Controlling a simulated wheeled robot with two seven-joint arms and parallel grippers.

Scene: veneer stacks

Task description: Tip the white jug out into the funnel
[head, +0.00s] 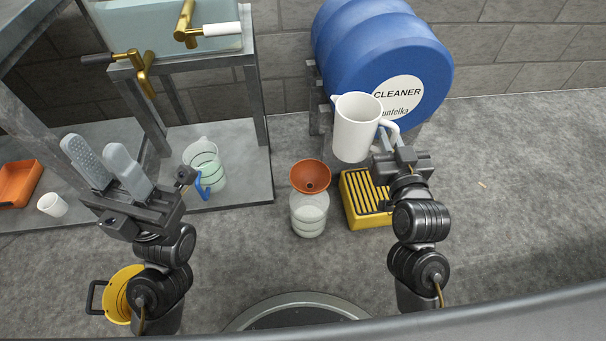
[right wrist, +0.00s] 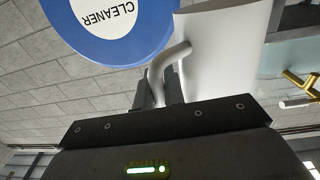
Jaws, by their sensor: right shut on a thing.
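The white jug (head: 356,130) is upright and held up in front of the blue drum, above the yellow drip tray. My right gripper (head: 386,137) is shut on its handle; the right wrist view shows the jug (right wrist: 222,55) and its handle (right wrist: 160,72) at the fingers (right wrist: 160,95). The jug's contents are hidden. The orange funnel (head: 311,177) sits in the mouth of a clear bottle (head: 308,215) on the floor, left of and below the jug. My left gripper (head: 108,164) is open and empty at the left, its two grey fingers apart.
The blue cleaner drum (head: 375,50) lies on a stand behind the jug. A yellow slatted tray (head: 362,203) is right of the bottle. A clear pitcher (head: 205,165), white cup (head: 52,205), orange bin (head: 19,184) and yellow bucket (head: 122,296) are left.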

